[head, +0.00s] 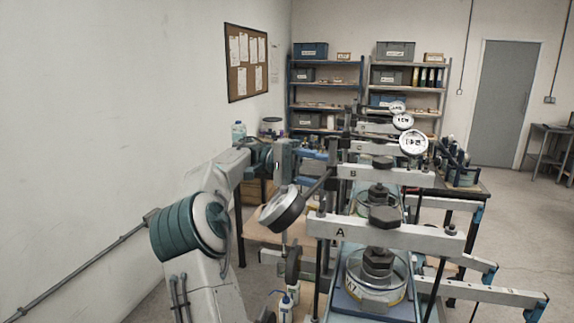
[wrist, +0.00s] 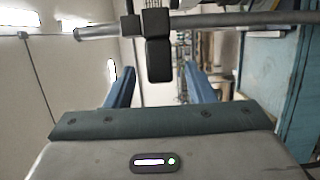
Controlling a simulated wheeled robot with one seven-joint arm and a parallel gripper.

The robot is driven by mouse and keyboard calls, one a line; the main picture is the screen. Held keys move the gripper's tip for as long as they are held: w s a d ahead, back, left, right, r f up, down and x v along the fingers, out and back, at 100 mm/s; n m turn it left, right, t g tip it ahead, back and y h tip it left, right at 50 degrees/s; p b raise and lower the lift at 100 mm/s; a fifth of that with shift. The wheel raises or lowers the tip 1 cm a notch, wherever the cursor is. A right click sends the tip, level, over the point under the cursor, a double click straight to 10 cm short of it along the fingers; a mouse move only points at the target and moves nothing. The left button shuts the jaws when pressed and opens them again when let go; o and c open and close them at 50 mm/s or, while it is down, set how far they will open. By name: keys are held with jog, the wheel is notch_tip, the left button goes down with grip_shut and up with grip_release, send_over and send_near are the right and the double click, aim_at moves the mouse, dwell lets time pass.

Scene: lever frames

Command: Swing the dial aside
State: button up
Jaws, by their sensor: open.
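The nearest dial (head: 283,208) is a round gauge with a dark rim and pale face, tilted, left of the beam marked A (head: 380,232). A dark rod (head: 318,184) runs up and right from it. My gripper (head: 308,155) is above and behind this dial in the head view, its fingertips hard to make out there. In the wrist view my gripper (wrist: 159,76) is open, with two blue fingers spread apart. A black block (wrist: 158,60) hangs from a grey horizontal bar (wrist: 215,20) and appears between the fingers. I cannot tell whether either finger touches it. No dial face shows in the wrist view.
Behind frame A stand further frames, including one marked B (head: 385,175), with upright dials (head: 414,142). A weight stack (head: 378,262) sits under beam A. Shelves (head: 408,85) line the back wall. Floor is open at right.

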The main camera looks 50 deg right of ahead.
jog(key=w+a+p, duration=0.1)
jog(key=w+p, duration=0.3)
jog(key=w, duration=0.6)
jog(key=shift+p, duration=0.35)
jog(key=shift+a, duration=0.1)
jog(key=shift+c, duration=0.3)
